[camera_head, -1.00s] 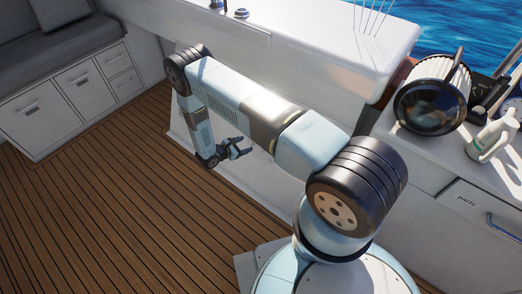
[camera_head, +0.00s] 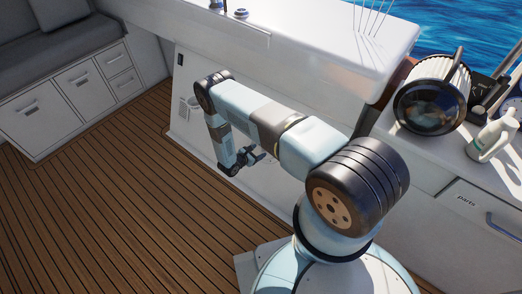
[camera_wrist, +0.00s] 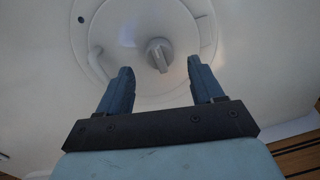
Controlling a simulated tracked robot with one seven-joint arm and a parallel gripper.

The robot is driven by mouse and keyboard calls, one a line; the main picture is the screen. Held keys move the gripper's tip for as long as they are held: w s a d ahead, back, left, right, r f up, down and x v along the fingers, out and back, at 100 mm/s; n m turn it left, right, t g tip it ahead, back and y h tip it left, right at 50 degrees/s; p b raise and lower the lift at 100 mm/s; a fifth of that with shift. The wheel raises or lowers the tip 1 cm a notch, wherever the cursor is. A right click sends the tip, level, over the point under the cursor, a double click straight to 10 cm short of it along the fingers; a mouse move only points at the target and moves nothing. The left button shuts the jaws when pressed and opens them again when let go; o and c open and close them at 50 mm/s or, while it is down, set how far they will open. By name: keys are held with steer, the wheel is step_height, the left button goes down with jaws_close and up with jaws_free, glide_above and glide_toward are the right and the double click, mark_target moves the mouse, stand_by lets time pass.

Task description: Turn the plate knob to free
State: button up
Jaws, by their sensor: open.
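The plate knob (camera_wrist: 159,55) is a small grey knob with a raised grip bar, at the middle of a round white plate (camera_wrist: 120,30) in the wrist view. The bar stands nearly upright in the picture, slightly tilted. My gripper (camera_wrist: 160,78) is open and empty, its two dark blue fingers pointing toward the plate, with the knob between and just beyond the tips. In the head view my gripper (camera_head: 258,155) is low beside the white cabinet wall. The knob and plate cannot be made out in the head view.
The white cabinet wall (camera_head: 190,80) stands close to my arm. The wooden deck (camera_head: 100,220) is clear. A white jug (camera_head: 493,138) and a large lamp-like cylinder (camera_head: 430,105) stand on the right counter.

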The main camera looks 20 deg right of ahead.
steer(key=shift+x, duration=2.25)
steer(key=shift+c, duration=0.4)
